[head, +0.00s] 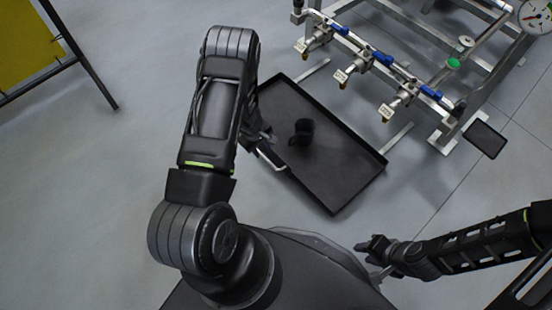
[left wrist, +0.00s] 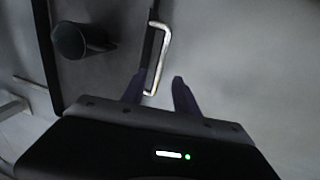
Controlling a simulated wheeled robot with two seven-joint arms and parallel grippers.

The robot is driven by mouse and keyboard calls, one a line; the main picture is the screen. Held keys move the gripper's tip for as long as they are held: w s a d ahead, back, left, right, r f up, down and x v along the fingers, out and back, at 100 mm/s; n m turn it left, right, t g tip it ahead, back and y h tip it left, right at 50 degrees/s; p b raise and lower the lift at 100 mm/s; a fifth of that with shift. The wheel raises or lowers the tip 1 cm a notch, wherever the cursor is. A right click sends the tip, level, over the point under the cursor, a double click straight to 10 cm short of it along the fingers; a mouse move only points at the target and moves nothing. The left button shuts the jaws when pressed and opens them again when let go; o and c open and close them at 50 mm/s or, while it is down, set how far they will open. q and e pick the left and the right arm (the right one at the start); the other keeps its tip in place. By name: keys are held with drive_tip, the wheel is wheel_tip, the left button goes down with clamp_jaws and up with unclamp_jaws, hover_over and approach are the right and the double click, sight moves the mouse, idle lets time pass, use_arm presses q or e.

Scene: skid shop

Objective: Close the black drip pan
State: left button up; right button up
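The black drip pan (head: 340,165) is a shallow rectangular tray, pulled out on the floor in front of the pipe skid. A pale metal bar handle (head: 271,158) is on its near left edge. In the left wrist view the handle (left wrist: 163,50) stands ahead of my left gripper (left wrist: 159,84). The fingers are apart, and the handle's lower end appears between them; I cannot tell whether they touch it. In the head view my left arm partly hides this gripper (head: 264,140). My right gripper (head: 372,250) is low at the right, away from the pan; its finger opening is unclear.
A small black cylindrical thing (head: 301,132) is in the pan and also shows in the left wrist view (left wrist: 70,40). The skid frame (head: 400,130) carries several blue-handled valves (head: 345,75). A dark flat plate (head: 485,140) is at its right. Floor left of the pan is clear.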

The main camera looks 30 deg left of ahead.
sight(266, 158)
use_arm(q)
drive_tip(key=f+b, duration=0.1)
drive_tip(key=f, duration=0.1)
drive_tip(key=w+f+b, duration=0.1)
drive_tip(key=f, duration=0.2)
drive_tip(key=f+b, duration=0.1)
drive_tip(key=f, duration=0.1)
drive_tip(key=shift+w+d+f, duration=0.2)
drive_tip(key=shift+f, duration=0.2)
drive_tip(key=shift+c, duration=0.3)
clamp_jaws()
idle(1.0)
